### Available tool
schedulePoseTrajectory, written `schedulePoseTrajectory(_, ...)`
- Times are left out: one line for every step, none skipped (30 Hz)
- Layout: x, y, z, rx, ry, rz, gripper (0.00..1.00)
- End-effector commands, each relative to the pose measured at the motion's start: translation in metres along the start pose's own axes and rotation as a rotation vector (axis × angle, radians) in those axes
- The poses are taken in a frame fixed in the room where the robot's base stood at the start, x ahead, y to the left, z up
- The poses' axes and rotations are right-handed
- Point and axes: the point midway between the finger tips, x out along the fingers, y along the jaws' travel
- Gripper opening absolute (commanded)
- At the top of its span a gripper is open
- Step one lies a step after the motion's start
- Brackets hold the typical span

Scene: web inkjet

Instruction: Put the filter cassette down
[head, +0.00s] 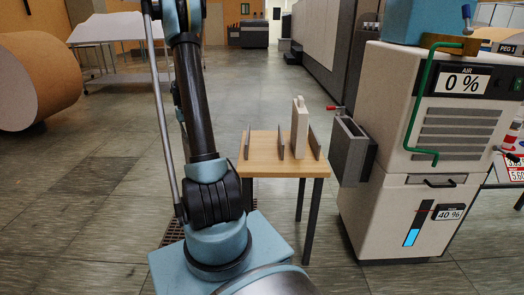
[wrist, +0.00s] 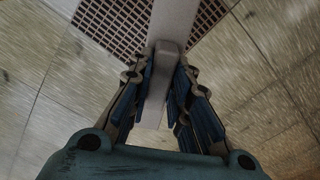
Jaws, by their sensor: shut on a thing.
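In the wrist view my gripper (wrist: 165,68) is shut on the block-like handle of a pale grey, flat thing, which I take to be the filter cassette (wrist: 174,20). It extends up out of the picture, above the floor and a floor grate. The head view does not show my gripper or the held cassette. In the head view a small wooden table (head: 262,168) bears several dark upright dividers (head: 281,146). A cream cassette with a handle on top (head: 300,128) stands upright between two of them, at the right. The space between the left dividers is empty.
A beige cabinet (head: 398,190) stands right of the table, with an open dark grey holder (head: 352,150) on its side and a green bent bar (head: 411,115) in front. A large paper roll (head: 40,82) lies far left.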

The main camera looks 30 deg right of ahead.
Motion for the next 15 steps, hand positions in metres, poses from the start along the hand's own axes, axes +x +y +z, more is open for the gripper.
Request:
schedulePoseTrajectory(-0.012, 0.012, -0.001, 0.02, 0.0, 0.0, 0.0)
schedulePoseTrajectory(-0.019, 0.019, -0.002, 0.032, 0.0, 0.0, 0.0)
schedulePoseTrajectory(-0.029, 0.028, -0.002, 0.047, 0.0, 0.0, 0.0)
schedulePoseTrajectory(-0.036, 0.035, -0.003, 0.059, 0.0, 0.0, 0.0)
schedulePoseTrajectory(-0.044, 0.043, -0.003, 0.072, 0.0, 0.0, 0.0)
schedulePoseTrajectory(-0.056, 0.053, -0.002, 0.09, 0.0, 0.0, 0.0)
schedulePoseTrajectory(-0.065, 0.062, -0.002, 0.105, 0.0, 0.0, 0.0)
schedulePoseTrajectory(-0.074, 0.07, -0.001, 0.119, 0.0, 0.0, 0.0)
schedulePoseTrajectory(-0.087, 0.082, 0.0, 0.14, 0.0, 0.0, 0.0)
schedulePoseTrajectory(-0.096, 0.09, 0.002, 0.155, 0.0, 0.0, 0.0)
schedulePoseTrajectory(-0.106, 0.099, 0.003, 0.169, 0.0, 0.001, 0.0)
schedulePoseTrajectory(-0.12, 0.111, 0.006, 0.19, 0.0, 0.001, 0.0)
schedulePoseTrajectory(-0.129, 0.119, 0.008, 0.204, 0.0, 0.001, 0.0)
schedulePoseTrajectory(-0.139, 0.128, 0.011, 0.219, 0.0, 0.001, 0.0)
schedulePoseTrajectory(-0.153, 0.138, 0.015, 0.238, 0.0, 0.001, 0.0)
